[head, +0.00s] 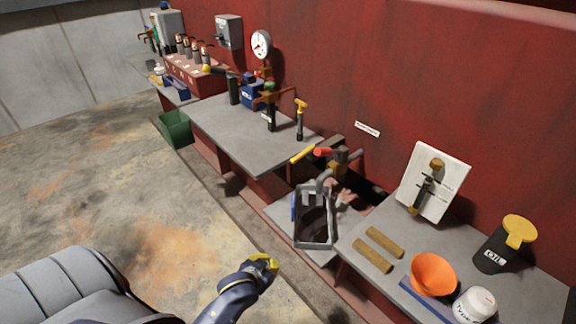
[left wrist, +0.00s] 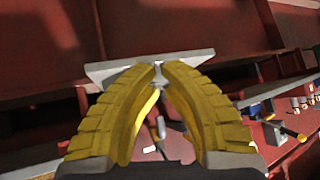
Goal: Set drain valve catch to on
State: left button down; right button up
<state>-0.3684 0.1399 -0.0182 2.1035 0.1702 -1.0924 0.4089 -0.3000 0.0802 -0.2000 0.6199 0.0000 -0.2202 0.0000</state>
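A valve with a red-tipped handle (head: 323,151) and a yellow handle (head: 302,154) stands at the red wall, behind a grey open-topped bin. A small white label (head: 367,129) is on the wall to its right; its text is too small to read. I cannot tell which part is the drain valve catch. My left gripper (head: 264,263) is low in front of the benches, well apart from the valve. Its yellow fingers (left wrist: 161,66) meet or nearly meet at the tips in the left wrist view, with nothing clearly held. My right gripper is not in view.
The grey bin (head: 314,242) stands on a low shelf between two benches. The right bench holds an orange funnel (head: 433,272), a black can (head: 494,250), a white jar (head: 474,305) and a white panel with a lever (head: 448,178). Open floor (head: 120,225) lies left.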

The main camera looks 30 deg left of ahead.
aim_at(303, 154)
pick_arm(q)
jog(key=w+a+r+n+t, duration=0.4)
jog(key=w+a+r+n, duration=0.3)
jog(key=w+r+n, duration=0.4)
jog(key=w+a+r+n+t, duration=0.4)
jog(key=w+a+r+n, duration=0.2)
jog(key=w+r+n, duration=0.45)
jog(key=w+a+f+m, duration=0.2)
jog(key=w+f, duration=0.1)
jog(key=w, duration=0.8)
jog(key=d, duration=0.4)
jog(key=shift+s+d+r, duration=0.1)
jog(key=shift+s+d, duration=0.15)
jog(key=shift+s, duration=0.1)
